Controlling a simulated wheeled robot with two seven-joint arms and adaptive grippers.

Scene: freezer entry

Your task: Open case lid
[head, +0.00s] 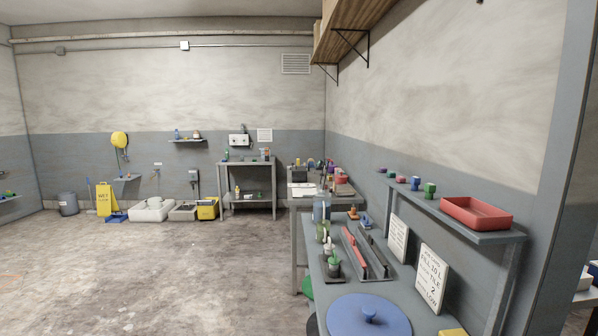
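No case with a lid can be picked out for certain in the head view. A small reddish-brown box (344,190) sits on the far bench in the corner, but it is too small to tell whether it is a case. A round blue lid-like disc with a knob (350,318) lies at the near end of the grey bench, cut off by the bottom edge. Neither of my grippers is in view.
The grey bench (398,291) runs along the right wall, with red and dark long trays (365,252) and white sign boards (433,275). A shelf above holds a red tray (476,213). A yellow wet-floor sign (105,199) stands far left. The concrete floor (150,270) is open.

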